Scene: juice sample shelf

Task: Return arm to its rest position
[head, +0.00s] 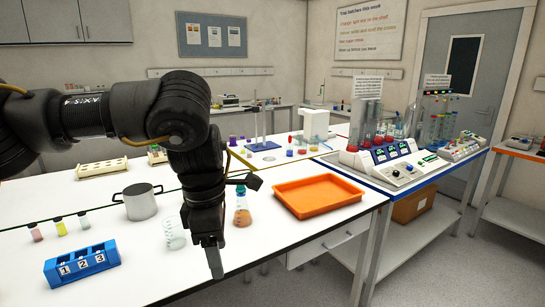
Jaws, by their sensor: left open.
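My left arm comes in from the left of the head view, bends at a dark elbow and hangs down over the white table (150,270). My left gripper (214,262) points downward near the table's front edge, seen nearly edge-on. It is open, and nothing shows between its fingers. My right gripper is not in view.
A blue rack numbered 1, 2, 3 (82,265) stands at the front left, with small vials behind it. A steel pot (139,202) is left of my gripper. An orange tray (318,197) lies to the right. Lab devices (392,160) stand on the right-hand bench.

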